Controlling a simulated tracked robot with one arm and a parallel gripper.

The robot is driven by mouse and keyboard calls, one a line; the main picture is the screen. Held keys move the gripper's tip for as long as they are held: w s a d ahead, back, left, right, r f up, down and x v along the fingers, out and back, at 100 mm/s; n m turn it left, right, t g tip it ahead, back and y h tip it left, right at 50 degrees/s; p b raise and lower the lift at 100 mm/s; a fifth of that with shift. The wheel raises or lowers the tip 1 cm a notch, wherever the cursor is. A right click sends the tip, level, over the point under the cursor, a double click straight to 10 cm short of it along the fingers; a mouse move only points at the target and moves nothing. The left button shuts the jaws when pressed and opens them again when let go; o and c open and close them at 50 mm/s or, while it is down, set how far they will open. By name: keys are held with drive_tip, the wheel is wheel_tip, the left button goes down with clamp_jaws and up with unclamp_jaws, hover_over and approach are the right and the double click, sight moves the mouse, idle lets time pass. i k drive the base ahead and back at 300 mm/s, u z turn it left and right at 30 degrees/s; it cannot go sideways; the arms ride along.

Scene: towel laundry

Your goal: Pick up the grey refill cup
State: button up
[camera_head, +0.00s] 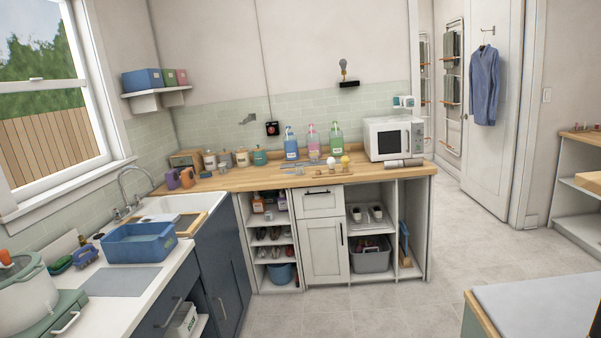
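I cannot make out the grey refill cup for certain from this distance. Several small lidded containers stand on the wooden counter (330,185), among them a pale one (209,161) and a teal one (260,156). Three bottles stand to their right: blue (291,146), pink (313,143) and green (336,140). Two small light cup-like things with dark tops, a left one (357,214) and a right one (376,213), sit on an open shelf under the counter. My gripper is not in view.
A sink (170,206) and a blue basin (138,243) are on the left worktop. A microwave (393,138) stands at the counter's right end. A grey bin (370,259) is in the lower cubby. Tiled floor (400,305) lies clear before the cabinets; a pale-topped table (540,300) stands front right.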

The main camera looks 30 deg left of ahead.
sight(299, 167)
drive_tip(key=u, duration=0.3)
drive_tip(key=i, duration=2.15)
drive_tip(key=u, duration=0.5)
drive_tip(key=i, duration=3.95)
drive_tip(key=z, duration=0.1)
